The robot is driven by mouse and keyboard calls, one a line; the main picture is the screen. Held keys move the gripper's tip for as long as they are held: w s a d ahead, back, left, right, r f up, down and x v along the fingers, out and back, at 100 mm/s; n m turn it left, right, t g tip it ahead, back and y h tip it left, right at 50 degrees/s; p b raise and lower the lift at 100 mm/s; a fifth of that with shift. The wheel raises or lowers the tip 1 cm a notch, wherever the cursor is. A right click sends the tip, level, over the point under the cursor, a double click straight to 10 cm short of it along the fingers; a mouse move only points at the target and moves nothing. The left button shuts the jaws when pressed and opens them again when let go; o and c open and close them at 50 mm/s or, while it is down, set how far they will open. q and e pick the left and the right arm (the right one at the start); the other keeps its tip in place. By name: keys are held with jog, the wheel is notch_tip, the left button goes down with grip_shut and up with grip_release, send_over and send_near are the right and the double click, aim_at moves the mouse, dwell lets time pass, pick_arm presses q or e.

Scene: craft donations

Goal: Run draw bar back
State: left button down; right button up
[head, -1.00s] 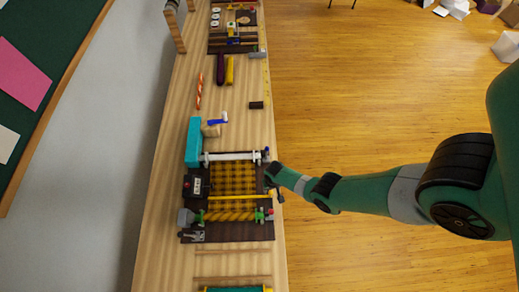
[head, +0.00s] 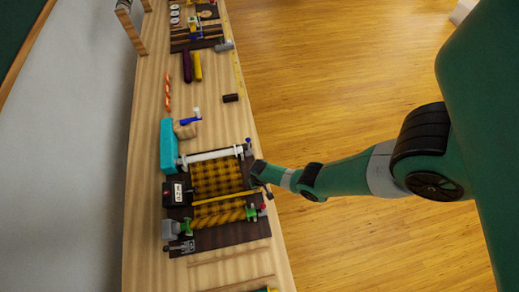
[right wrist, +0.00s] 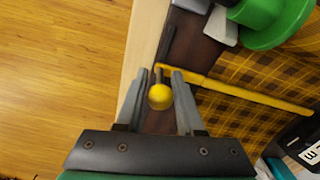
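The draw bar (head: 225,197) is a thin yellow bar lying across the brown and yellow checked cloth (head: 217,178) of a small loom. In the right wrist view the bar (right wrist: 250,92) runs from the upper middle to the right, with a round yellow knob (right wrist: 159,97) near its left end. My right gripper (head: 263,186) is at the loom's right edge, by the bar's end. In the right wrist view its fingers (right wrist: 159,74) are apart, one on each side of the knob, with narrow gaps showing. Whether they touch it is unclear. My left gripper is out of view.
A white roller (head: 212,156) crosses the loom's far end; green-ended parts (head: 251,213) and a grey lever (head: 182,247) are at its near end. A black counter box (head: 177,191) and a teal block (head: 168,146) stand left. Open floor lies right of the bench.

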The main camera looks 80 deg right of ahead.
grip_shut()
dwell(1.1)
